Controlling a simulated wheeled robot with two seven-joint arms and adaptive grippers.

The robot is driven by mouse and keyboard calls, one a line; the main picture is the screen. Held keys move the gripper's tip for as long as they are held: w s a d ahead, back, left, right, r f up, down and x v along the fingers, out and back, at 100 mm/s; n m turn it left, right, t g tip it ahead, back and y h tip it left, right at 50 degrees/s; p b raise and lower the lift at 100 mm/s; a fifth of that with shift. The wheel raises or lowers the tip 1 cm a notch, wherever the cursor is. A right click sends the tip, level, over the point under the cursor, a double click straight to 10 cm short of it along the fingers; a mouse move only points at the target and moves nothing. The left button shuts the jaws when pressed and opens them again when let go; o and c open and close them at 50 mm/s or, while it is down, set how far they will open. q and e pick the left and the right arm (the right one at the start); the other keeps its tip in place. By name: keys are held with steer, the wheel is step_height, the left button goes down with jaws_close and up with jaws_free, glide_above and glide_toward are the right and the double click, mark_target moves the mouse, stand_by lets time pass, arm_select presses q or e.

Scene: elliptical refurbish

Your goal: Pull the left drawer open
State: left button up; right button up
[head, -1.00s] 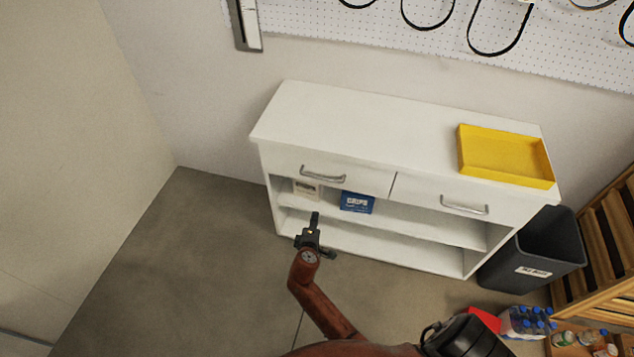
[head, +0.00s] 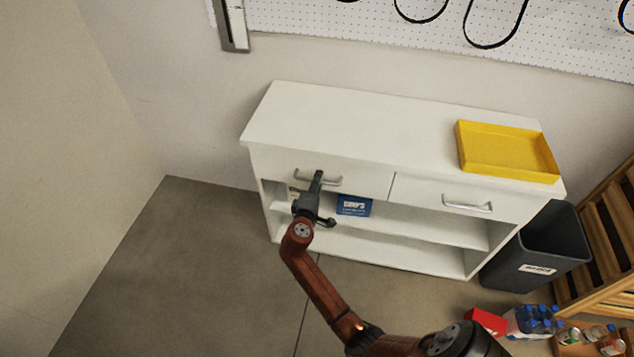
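The left drawer (head: 360,178) is in the upper left of the white cabinet's front and looks shut, flush with the front. Its curved metal handle (head: 332,182) is partly hidden behind my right gripper (head: 317,180). My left gripper is not in view.
The right drawer (head: 420,190) looks shut. A yellow tray (head: 505,170) sits on the cabinet top. A blue box (head: 353,206) stands on the shelf below the left drawer. A dark bin (head: 560,240) stands right of the cabinet. Floor at left is clear.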

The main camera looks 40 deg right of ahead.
steer(key=shift+c, duration=0.4)
jaws_close()
stand_by(0.4)
